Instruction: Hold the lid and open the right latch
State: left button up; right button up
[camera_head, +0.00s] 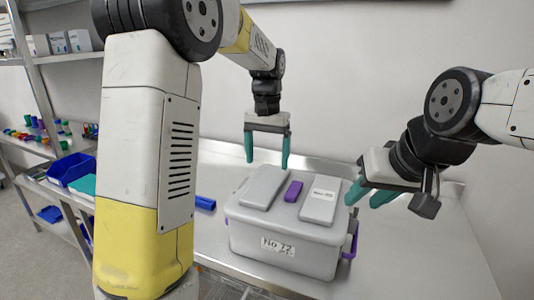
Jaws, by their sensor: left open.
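A grey lidded box (285,250) labelled "No 12" stands on the metal table. Its grey lid (278,211) lies on top and looks closed, with a purple piece (293,191) in its middle between two raised pads. A purple latch (351,243) shows on the box's right side. My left gripper (267,160) is open and empty, pointing down above the far edge of the lid. My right gripper (368,198) points down-left beside the lid's right edge, above the right latch. Its teal fingers are apart with nothing seen between them.
A blue object (205,203) lies on the table left of the box. Shelves on the left hold blue bins (70,169) and small coloured items. A wall stands behind the table. The table right of the box (420,250) is clear.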

aim_at(267, 183)
pick_arm(q)
notch_tip(267, 183, down, 7)
jog(key=shift+f, duration=0.1)
dwell(0.3)
